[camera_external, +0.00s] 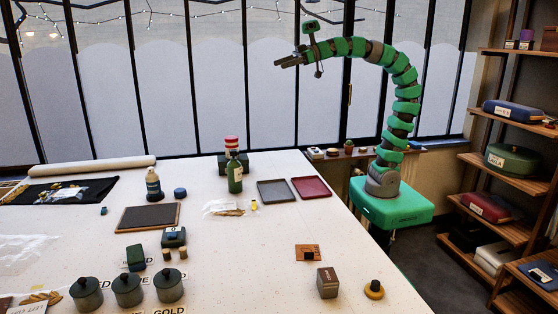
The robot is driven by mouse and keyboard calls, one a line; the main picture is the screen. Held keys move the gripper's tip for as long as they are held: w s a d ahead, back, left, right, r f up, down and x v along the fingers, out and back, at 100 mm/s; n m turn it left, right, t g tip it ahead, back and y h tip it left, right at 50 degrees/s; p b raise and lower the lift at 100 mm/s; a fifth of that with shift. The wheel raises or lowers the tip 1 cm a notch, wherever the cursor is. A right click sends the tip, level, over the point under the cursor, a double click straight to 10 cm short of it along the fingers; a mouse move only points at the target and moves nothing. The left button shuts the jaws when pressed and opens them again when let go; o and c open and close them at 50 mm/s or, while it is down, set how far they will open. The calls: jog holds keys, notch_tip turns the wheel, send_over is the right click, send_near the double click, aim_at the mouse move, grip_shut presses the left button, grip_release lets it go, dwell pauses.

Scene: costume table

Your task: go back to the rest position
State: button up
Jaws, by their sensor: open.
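My gripper (289,61) is at the end of my green, segmented arm, which rises from the green base and arches over to the left. It is high above the white table (275,265), in front of the windows, pointing left. The jaws are open, and nothing shows between them. It touches nothing on the table.
A green bottle (235,172), a grey tray (278,191) and a red tray (311,188) stand at the table's back. Dark lidded pots (127,290) are at the front left, and a brown box (328,282) at the front right. Wooden shelves (510,174) stand right. The air around the gripper looks clear.

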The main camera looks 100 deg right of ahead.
jog(key=s+a+r, duration=0.2)
jog(key=s+r, duration=0.1)
jog(key=r, duration=0.1)
jog(key=shift+s+a+m+t+h, duration=0.3)
jog(key=shift+a+m, duration=0.1)
jog(key=shift+o, duration=0.4)
jog(key=shift+o, duration=1.4)
